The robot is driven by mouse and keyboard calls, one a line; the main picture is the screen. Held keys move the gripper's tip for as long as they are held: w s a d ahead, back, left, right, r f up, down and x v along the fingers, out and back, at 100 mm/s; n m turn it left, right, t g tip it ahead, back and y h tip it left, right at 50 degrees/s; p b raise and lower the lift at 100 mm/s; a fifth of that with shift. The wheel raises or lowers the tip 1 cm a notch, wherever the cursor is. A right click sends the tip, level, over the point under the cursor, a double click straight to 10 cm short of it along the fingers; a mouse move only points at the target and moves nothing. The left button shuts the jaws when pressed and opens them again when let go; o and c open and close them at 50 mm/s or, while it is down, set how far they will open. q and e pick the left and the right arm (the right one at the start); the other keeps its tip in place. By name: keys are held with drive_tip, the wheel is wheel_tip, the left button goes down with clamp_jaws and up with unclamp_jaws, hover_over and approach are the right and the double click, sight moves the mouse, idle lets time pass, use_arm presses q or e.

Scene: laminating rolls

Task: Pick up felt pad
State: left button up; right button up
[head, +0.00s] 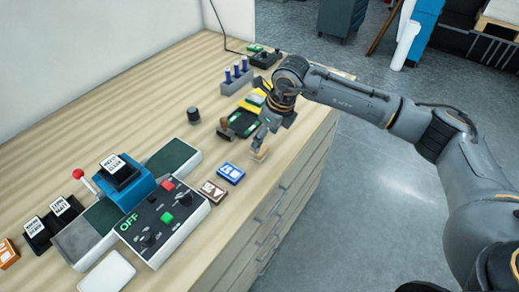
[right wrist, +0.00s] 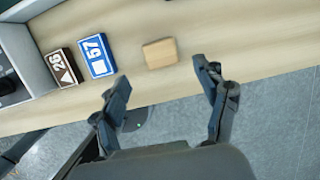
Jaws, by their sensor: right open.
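A small tan rectangular pad (right wrist: 160,53), which looks like the felt pad, lies flat on the wooden worktop near its front edge. In the head view the tan pad (head: 260,154) shows just below my right gripper, partly hidden by a finger. My right gripper (head: 243,138) is open and empty, pointing down at the worktop. In the right wrist view its two fingertips (right wrist: 160,78) are spread wide, with the pad beyond the gap between them and not touched. My left gripper is not in view.
A blue block (head: 231,173) and a brown block (head: 212,192) lie left of the pad. A control box (head: 164,222) with buttons stands further left. Bare worktop surrounds the pad.

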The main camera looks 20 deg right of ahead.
drive_tip(key=p+x, duration=0.2)
drive_tip(key=x, duration=0.3)
drive_tip(key=shift+w+r, duration=0.1)
drive_tip(key=shift+w, duration=0.1)
drive_tip(key=shift+a+f, duration=0.1)
drive_tip(key=shift+f, duration=0.2)
drive_tip(key=c, duration=1.3)
